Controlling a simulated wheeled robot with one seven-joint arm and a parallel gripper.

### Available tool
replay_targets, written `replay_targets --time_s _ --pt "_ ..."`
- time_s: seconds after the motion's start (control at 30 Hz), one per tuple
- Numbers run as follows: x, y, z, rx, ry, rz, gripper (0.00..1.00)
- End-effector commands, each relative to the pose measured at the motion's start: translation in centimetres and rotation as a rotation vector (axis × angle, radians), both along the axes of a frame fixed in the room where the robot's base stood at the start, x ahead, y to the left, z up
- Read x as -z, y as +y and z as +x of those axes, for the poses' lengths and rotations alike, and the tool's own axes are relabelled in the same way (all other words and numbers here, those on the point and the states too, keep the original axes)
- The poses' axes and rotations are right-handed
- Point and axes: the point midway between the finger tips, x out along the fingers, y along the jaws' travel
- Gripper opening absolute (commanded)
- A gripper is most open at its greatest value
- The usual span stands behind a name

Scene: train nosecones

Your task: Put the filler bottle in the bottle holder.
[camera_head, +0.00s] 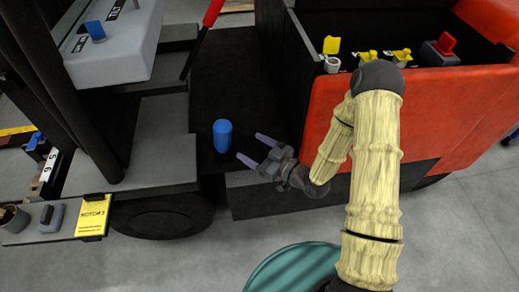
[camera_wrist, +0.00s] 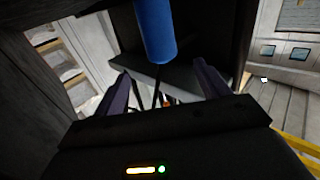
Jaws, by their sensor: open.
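A blue cylinder (camera_head: 222,135), which looks like the filler bottle, stands upright on the dark floor of the vehicle's recess. My gripper (camera_head: 256,149) is open, with its two purple fingers pointing left toward the bottle, a short gap away. In the wrist view the bottle (camera_wrist: 155,30) is ahead, between the lines of the open fingers (camera_wrist: 162,75), and its top end is cut off by the frame. Nothing is between the fingers. I cannot tell for sure which thing is the bottle holder; a round dark cup (camera_head: 13,219) sits at the lower left.
An orange-red side panel (camera_head: 420,115) with yellow and red valve-like parts stands right of the recess. A grey step (camera_head: 165,150) and a yellow label plate (camera_head: 93,216) lie to the left. Open floor (camera_head: 180,265) lies in front.

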Motion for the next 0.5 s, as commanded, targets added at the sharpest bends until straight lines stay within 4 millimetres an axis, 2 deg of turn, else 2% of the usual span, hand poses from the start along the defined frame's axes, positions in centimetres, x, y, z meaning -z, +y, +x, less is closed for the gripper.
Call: replay_targets --time_s 0.17,0.5 --pt "0.0 -1.41 -0.84 0.001 0.002 0.001 0.74" --pt "0.02 -1.51 -0.91 0.001 -0.001 0.001 0.74"
